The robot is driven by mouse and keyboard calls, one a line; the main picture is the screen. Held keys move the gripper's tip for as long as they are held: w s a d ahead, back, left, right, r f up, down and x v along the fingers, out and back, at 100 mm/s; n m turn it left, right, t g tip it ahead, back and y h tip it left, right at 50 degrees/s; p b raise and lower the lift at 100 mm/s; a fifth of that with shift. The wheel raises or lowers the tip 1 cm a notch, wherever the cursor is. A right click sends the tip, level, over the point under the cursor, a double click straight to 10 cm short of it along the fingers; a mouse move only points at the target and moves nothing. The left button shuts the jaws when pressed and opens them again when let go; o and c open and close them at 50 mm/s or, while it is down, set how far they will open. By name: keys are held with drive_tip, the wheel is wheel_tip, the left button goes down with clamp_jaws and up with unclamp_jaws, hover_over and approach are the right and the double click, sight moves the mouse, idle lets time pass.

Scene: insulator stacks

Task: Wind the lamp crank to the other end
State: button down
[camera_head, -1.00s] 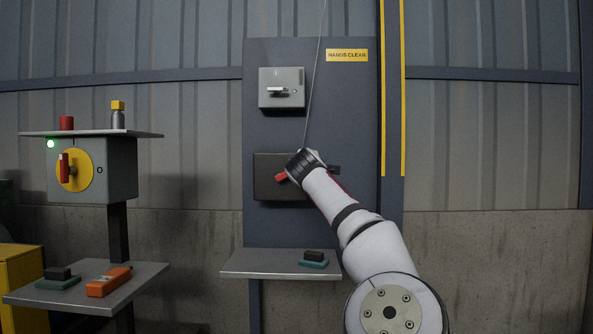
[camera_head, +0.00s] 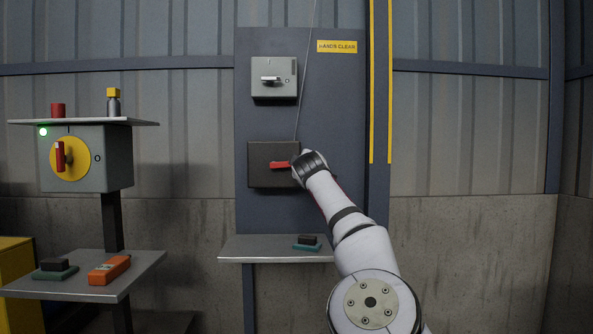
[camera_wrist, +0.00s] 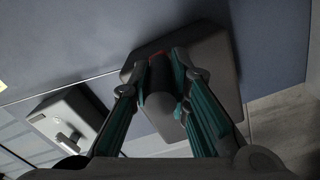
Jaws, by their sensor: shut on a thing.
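The lamp crank (camera_head: 280,165) shows as a red arm on the front of a dark box (camera_head: 259,179) on the blue-grey panel. It lies about level, with its right part hidden behind my gripper (camera_head: 300,170). In the wrist view my gripper (camera_wrist: 160,95) has its teal-padded fingers on both sides of a dark cylindrical grip (camera_wrist: 158,108), shut on it. A bit of red (camera_wrist: 158,56) shows just beyond the grip, and the dark box (camera_wrist: 215,75) stands behind. A thin cable (camera_head: 306,80) runs up from near the box. The lamp itself is not seen.
A grey switch box (camera_head: 274,78) with a handle is above the crank box. A small shelf (camera_head: 265,247) below carries a dark block on a teal base (camera_head: 307,242). A yellow-dial box (camera_head: 110,165) stands left. Floor space right is clear.

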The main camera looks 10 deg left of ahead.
drive_tip(key=shift+d+f+m+b, duration=0.1)
drive_tip(key=shift+f+m+b, duration=0.2)
drive_tip(key=shift+f+m, duration=0.35)
idle(0.3)
drive_tip(key=c, duration=1.5)
unclamp_jaws()
drive_tip(key=shift+r, duration=0.15)
